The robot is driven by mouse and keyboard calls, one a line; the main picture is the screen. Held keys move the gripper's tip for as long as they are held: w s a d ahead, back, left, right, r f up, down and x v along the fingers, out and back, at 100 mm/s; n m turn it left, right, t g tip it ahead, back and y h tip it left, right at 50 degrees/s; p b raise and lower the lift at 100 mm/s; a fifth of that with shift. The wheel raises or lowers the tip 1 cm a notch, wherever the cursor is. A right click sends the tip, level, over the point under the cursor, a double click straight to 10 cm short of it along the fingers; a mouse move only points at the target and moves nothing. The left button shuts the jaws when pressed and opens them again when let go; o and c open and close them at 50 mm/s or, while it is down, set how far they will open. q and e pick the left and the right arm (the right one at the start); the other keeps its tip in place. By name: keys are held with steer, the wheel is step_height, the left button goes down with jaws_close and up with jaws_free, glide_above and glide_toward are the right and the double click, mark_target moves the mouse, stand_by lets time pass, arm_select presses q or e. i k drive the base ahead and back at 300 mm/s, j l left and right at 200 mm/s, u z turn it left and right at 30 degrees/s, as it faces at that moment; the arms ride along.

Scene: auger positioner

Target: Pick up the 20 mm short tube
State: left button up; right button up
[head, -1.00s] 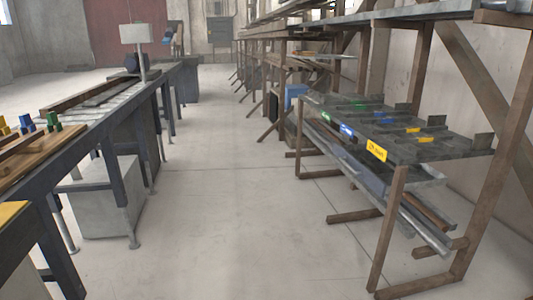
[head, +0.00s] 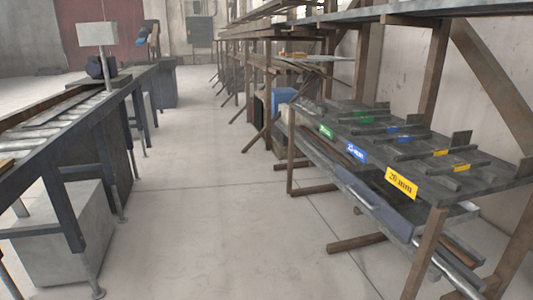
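A low rack (head: 480,182) stands on the right with a dark top shelf. A yellow label reading 20 mm (head: 401,184) is on its near front edge. A blue label (head: 356,152) and a green label (head: 326,131) follow farther along the edge. Short pieces with yellow marks (head: 440,153) lie on the shelf behind the yellow label; I cannot tell which is the 20 mm short tube. Pieces with blue marks (head: 403,139) and green marks (head: 361,114) lie farther back. Neither of my grippers is in view.
A workbench with rollers (head: 62,113) runs along the left, with a grey box (head: 62,235) beneath it. The concrete aisle (head: 220,200) between bench and rack is clear. Wooden rack legs (head: 360,243) reach out over the floor. A blue bin (head: 284,97) stands farther back.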

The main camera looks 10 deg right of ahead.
mark_target(459, 168)
steer(key=i+j+z, duration=0.1)
steer(key=i+z, duration=0.15)
steer(key=i, duration=0.95)
steer(key=i+z, duration=0.2)
steer(key=i, duration=0.35)
steer(key=i+j+z, duration=0.25)
steer(key=i, duration=0.3)
steer(key=i+z, duration=0.4)
steer(key=i+j+z, duration=0.15)
steer(key=z, duration=0.3)
steer(key=i+j+z, duration=0.25)
steer(key=z, duration=0.15)
steer(key=i+j+z, duration=0.5)
steer(key=j+z, duration=0.2)
steer(key=z, duration=0.15)
